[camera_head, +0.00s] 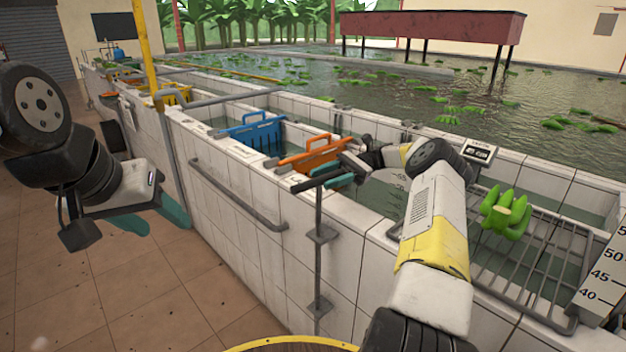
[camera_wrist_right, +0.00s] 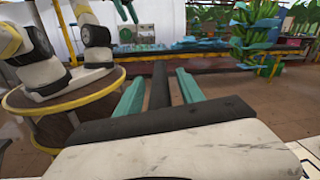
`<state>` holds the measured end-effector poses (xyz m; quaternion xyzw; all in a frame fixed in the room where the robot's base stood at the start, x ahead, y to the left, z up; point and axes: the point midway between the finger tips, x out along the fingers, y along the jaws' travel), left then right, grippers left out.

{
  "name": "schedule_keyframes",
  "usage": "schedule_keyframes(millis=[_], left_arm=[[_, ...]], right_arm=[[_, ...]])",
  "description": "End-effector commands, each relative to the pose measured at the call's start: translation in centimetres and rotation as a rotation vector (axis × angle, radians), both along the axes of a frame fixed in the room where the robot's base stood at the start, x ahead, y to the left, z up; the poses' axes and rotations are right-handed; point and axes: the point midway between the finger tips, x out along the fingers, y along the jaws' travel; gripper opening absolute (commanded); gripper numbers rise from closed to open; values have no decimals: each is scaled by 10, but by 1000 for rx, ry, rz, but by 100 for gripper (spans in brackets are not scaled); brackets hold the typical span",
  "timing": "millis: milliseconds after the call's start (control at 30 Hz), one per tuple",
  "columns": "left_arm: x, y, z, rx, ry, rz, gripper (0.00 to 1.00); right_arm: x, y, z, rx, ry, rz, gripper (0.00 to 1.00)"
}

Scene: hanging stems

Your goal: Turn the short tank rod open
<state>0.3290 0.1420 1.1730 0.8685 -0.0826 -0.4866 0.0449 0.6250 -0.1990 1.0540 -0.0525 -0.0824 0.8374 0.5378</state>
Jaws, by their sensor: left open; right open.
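The short tank rod (camera_head: 318,245) is a thin grey upright rod in brackets on the white tiled tank's front wall. Its dark handle bar (camera_head: 318,179) sticks out sideways at the top, near the rim. My right gripper (camera_head: 338,178) is at this handle, its arm reaching over the tank. In the right wrist view, the dark bar (camera_wrist_right: 160,88) lies lengthwise between the two teal fingers, with gaps on both sides. The right gripper is open and not closed on it. My left gripper (camera_head: 152,217) is open and empty over the floor at the left, away from the rod.
A grey rail (camera_head: 235,195) runs along the front wall. Green bananas (camera_head: 506,212) lie on a metal rack (camera_head: 525,265) at the right. The floor at left is clear.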

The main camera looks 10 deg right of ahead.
Motion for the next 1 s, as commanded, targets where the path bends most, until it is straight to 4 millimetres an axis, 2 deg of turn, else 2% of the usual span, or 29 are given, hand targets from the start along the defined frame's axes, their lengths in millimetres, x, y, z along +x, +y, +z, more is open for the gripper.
schedule_keyframes(millis=[200, 567, 1000], left_arm=[[0, 0, 0, 0, 0, 0, 52], [0, 0, 0, 0, 0, 0, 52], [0, 0, 0, 0, 0, 0, 52]], right_arm=[[0, -1, 36, 2, -6, -1, 45], [-54, 20, 40, 4, 0, 9, 45], [-132, 44, 46, 3, 0, 6, 45]])
